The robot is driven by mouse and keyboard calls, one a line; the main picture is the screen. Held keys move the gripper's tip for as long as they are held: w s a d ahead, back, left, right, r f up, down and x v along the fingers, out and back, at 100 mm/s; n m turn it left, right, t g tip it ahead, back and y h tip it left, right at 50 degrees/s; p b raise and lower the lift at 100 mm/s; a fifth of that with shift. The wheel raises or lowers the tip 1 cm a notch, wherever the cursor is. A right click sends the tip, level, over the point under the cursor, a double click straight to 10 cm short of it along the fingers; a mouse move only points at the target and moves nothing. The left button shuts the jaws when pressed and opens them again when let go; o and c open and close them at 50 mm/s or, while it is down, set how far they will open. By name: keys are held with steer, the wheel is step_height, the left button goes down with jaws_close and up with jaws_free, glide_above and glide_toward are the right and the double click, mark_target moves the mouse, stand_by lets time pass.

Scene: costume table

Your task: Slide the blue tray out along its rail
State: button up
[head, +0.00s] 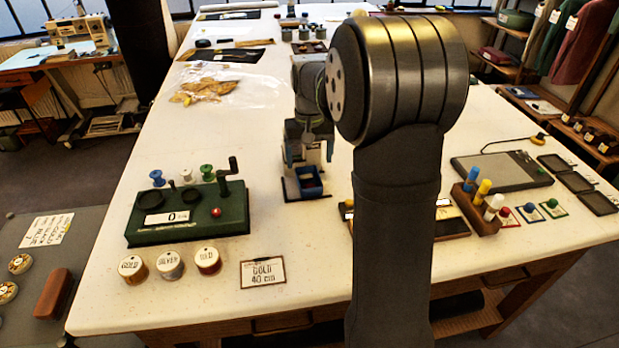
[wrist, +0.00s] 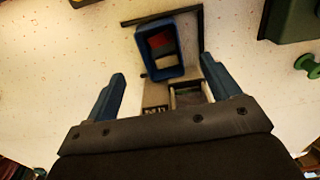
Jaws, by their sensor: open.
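The blue tray (head: 309,189) sits near the middle of the white table, in front of my gripper in the head view. In the wrist view the blue tray (wrist: 141,39) is an open box with red and pale pieces inside, lying beyond the fingertips. A dark rail or frame (wrist: 201,28) runs along its far and right sides. A wooden compartment unit (wrist: 155,95) adjoins its near side, between my fingers. My gripper (wrist: 166,82) is open, with its blue fingers apart and nothing between the tips touching the tray. In the head view my arm hides part of this area.
A green winder with a crank (head: 187,212) stands left of the tray, with spools behind it and labelled spools in front. A card (head: 263,273) reads gold 40 cm. A wooden rack of bottles (head: 478,208) and a grey board (head: 501,172) lie right. Table around the tray's front looks clear.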

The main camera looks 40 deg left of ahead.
mark_target(311, 183)
step_height(311, 183, down, 8)
steer(key=shift+f, duration=0.1)
stand_by(0.4)
steer(key=c, duration=1.1)
steer(key=shift+w+d, duration=0.1)
